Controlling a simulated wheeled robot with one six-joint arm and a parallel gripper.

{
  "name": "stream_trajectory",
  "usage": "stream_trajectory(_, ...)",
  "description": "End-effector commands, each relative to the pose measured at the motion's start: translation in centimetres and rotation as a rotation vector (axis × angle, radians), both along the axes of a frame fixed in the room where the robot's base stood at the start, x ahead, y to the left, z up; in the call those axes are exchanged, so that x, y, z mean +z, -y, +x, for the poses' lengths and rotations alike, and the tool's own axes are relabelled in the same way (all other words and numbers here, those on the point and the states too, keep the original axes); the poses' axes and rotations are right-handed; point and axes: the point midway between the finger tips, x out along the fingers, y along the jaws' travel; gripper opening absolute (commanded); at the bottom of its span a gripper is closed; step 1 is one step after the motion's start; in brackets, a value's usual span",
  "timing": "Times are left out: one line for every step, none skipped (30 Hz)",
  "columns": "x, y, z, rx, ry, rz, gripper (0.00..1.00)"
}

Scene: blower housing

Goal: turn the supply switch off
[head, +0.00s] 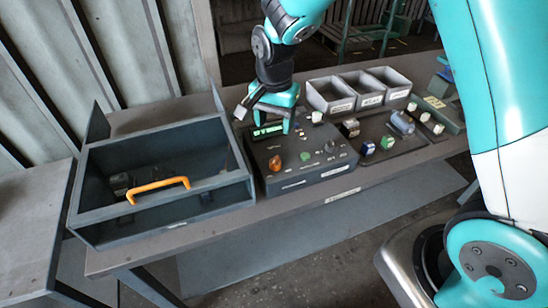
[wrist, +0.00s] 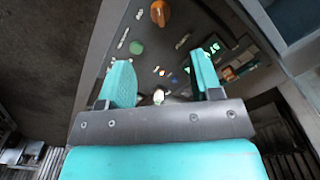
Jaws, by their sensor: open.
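The dark control box (head: 330,172) stands on the bench and carries an orange knob (head: 275,163), a green button (head: 305,156), a dark knob (head: 330,147) and a lit green display (head: 268,130). My gripper (head: 267,115) is open and empty above the back left of the box. In the wrist view a small pale metal lever (wrist: 158,96) shows between the fingers (wrist: 163,75), close to the gripper body. The orange knob (wrist: 160,12) and green button (wrist: 136,47) lie beyond the fingertips. Labels are too small to read, so I cannot tell which control is the supply switch.
A dark open housing (head: 215,185) with an orange handle (head: 158,188) stands left of the control box. Three grey bins (head: 358,88) are behind it to the right. Several small parts, including a green-topped one (head: 387,142), stand to its right. The bench front edge (head: 330,195) is bare.

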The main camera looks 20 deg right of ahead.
Motion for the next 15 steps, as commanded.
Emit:
stream_trajectory(-1.1, 0.0, -0.1, 0.000, -0.007, -0.001, 0.59)
stream_trajectory(-1.8, 0.1, -0.2, 0.001, -0.008, -0.001, 0.59)
stream_trajectory(-2.7, 0.0, -0.2, 0.001, -0.008, -0.001, 0.59)
stream_trajectory(-3.4, 0.0, -0.1, 0.001, -0.007, -0.001, 0.59)
stream_trajectory(-4.1, 0.0, -0.2, 0.001, -0.008, -0.001, 0.59)
stream_trajectory(-5.0, 0.1, -0.2, 0.002, -0.008, -0.001, 0.59)
stream_trajectory(-5.7, 0.0, -0.2, 0.002, -0.008, -0.001, 0.59)
stream_trajectory(-6.4, 0.0, -0.2, 0.002, -0.006, -0.001, 0.59)
stream_trajectory(-7.3, 0.1, -0.2, 0.002, -0.008, -0.001, 0.59)
stream_trajectory(-7.9, 0.1, -0.3, 0.002, -0.008, -0.001, 0.59)
stream_trajectory(-8.5, 0.0, -0.2, 0.002, -0.006, 0.000, 0.59)
stream_trajectory(-9.3, 0.0, -0.1, 0.002, -0.006, 0.000, 0.59)
stream_trajectory(-9.9, 0.0, -0.1, 0.002, -0.005, -0.001, 0.59)
stream_trajectory(-10.4, 0.0, -0.2, 0.002, -0.006, 0.000, 0.59)
stream_trajectory(-11.1, 0.0, -0.2, 0.003, -0.004, 0.001, 0.59)
